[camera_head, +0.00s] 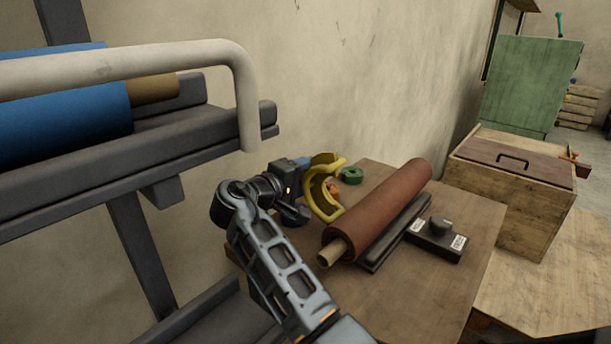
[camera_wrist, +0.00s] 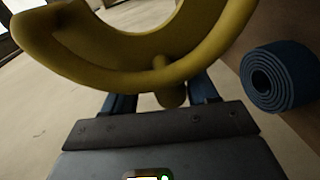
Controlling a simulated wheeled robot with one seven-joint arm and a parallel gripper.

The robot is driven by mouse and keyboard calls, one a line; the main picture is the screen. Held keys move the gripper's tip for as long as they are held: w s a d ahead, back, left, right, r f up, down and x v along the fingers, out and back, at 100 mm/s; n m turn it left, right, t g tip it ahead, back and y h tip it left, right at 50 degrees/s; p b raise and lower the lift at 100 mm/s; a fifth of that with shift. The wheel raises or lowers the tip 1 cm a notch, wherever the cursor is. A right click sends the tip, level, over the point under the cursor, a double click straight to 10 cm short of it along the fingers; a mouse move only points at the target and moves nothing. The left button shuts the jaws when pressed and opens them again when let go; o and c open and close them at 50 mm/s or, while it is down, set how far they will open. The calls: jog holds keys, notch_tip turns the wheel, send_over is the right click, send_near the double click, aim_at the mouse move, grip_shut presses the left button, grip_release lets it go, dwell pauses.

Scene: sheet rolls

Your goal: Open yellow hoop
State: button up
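The yellow hoop (camera_head: 325,187) is a curved, C-shaped band with a gap on its right side, beside the brown roll at the back left of the wooden table. In the wrist view the hoop (camera_wrist: 150,55) fills the top, with a small yellow knob at its lower edge. My gripper (camera_head: 301,186) is right at the hoop's left side. In the wrist view its two blue fingers (camera_wrist: 162,100) stand apart on either side of the knob. Their tips are hidden behind the band, so I cannot tell whether they clamp it.
A brown-red roll (camera_head: 380,208) and a dark box with a knob (camera_head: 437,240) lie on the wooden table (camera_head: 430,305). A green coil (camera_head: 351,175) is behind the hoop. A blue coil (camera_wrist: 278,78) shows at the wrist view's right. A rack with a white rail (camera_head: 240,75) stands left.

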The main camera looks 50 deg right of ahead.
jog(key=a+r, duration=0.1)
jog(key=a, duration=0.6)
jog(key=shift+s+a, duration=0.35)
jog(key=shift+a, duration=0.1)
dwell(0.4)
